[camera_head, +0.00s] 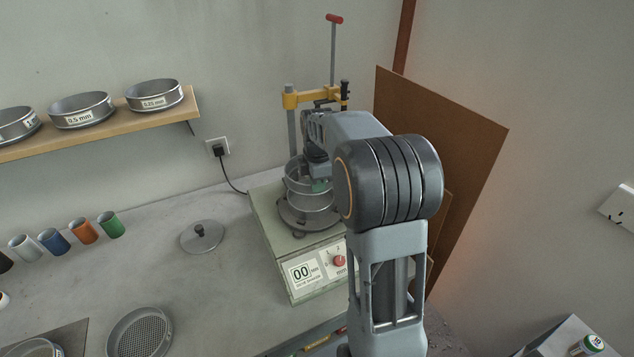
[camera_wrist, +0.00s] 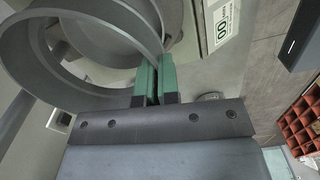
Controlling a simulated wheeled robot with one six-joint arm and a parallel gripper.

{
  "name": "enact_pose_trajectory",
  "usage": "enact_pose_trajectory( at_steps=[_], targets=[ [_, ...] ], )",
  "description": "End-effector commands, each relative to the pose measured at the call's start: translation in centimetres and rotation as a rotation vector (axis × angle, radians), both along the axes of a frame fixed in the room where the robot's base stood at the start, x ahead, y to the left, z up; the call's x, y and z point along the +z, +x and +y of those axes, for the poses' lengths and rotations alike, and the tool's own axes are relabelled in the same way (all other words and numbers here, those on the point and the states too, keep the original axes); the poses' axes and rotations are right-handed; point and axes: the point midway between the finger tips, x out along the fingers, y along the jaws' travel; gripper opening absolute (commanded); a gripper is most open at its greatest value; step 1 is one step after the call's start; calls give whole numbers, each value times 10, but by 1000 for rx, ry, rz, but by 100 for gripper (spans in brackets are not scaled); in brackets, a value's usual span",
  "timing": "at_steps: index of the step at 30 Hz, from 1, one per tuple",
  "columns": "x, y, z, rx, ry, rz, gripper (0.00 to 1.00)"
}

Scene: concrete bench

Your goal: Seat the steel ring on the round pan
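The steel ring (camera_head: 296,180) is a plain grey band over the shaker in the head view. It also shows large in the wrist view (camera_wrist: 30,52). My gripper (camera_wrist: 156,80) has green finger pads, one on each side of the ring's wall, and is shut on it. In the head view my gripper (camera_head: 320,185) is at the ring's right side, partly hidden by my arm. The round pan (camera_head: 312,217) is on the shaker's dark round plate, directly below the ring. I cannot tell whether the ring touches the pan.
The shaker (camera_head: 275,245) has a posts-and-yellow-crossbar clamp (camera_head: 300,98) above. A lid with a knob (camera_head: 202,237) and a mesh sieve (camera_head: 139,333) lie on the bench. Several coloured cups (camera_head: 84,231) stand left. Labelled sieves sit on a shelf (camera_head: 110,131). A brown board (camera_head: 440,140) leans at right.

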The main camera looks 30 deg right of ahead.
Motion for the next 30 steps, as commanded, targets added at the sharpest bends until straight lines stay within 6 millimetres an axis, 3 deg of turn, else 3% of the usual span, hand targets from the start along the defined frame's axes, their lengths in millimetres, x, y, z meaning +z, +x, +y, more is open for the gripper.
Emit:
enact_pose_trajectory(
  at_steps=[18,30],
  targets=[
    [-38,0,2,3,0,1,0],
    [-48,0,1,3,0,-1,0]
  ],
)
